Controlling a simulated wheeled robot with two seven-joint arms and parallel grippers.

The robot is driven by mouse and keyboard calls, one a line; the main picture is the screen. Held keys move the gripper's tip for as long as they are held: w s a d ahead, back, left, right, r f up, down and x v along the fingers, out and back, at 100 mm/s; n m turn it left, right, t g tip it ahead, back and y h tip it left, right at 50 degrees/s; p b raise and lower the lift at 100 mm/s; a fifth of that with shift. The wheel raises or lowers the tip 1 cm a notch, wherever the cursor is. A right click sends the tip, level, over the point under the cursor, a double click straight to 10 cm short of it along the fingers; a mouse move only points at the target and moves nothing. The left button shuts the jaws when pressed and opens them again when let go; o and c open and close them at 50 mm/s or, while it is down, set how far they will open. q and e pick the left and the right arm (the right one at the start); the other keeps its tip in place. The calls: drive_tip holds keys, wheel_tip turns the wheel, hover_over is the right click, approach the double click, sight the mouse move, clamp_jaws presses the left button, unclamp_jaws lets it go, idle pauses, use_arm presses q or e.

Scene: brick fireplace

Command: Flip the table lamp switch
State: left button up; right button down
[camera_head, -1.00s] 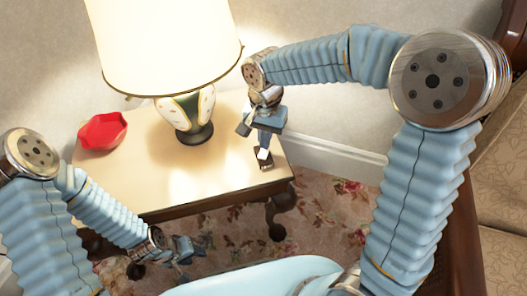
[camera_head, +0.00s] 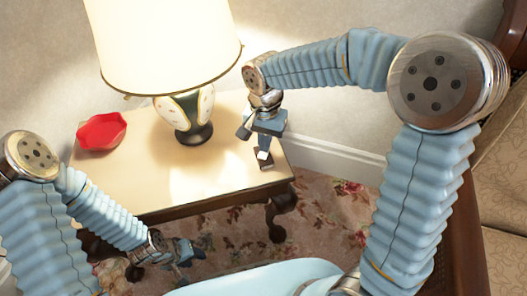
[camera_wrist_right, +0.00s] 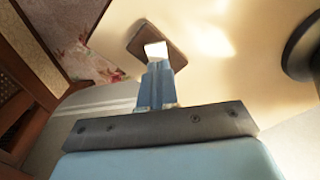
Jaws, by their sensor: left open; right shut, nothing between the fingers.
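The table lamp (camera_head: 185,110) stands lit on the table, with a cream shade and a dark round foot. A small dark brown switch block (camera_head: 265,165) lies near the table's right edge. It also shows in the right wrist view (camera_wrist_right: 176,52). My right gripper (camera_head: 263,155) is shut with nothing in it, pointing down with its tips at the block and hiding part of it. In the right wrist view the bright fingertips (camera_wrist_right: 156,50) overlap the block; I cannot tell whether they touch it. My left gripper (camera_head: 190,250) is open and empty, low in front of the table.
The light wooden table (camera_head: 140,185) also carries a red dish (camera_head: 101,132) left of the lamp. A patterned armchair (camera_head: 505,180) stands at the right. Flowered carpet (camera_head: 330,210) covers the floor, and a wall with a white skirting board is behind.

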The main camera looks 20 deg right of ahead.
drive_tip(key=shift+r+p, duration=2.85)
drive_tip(key=shift+r, duration=0.65)
drive_tip(key=shift+f, duration=0.1)
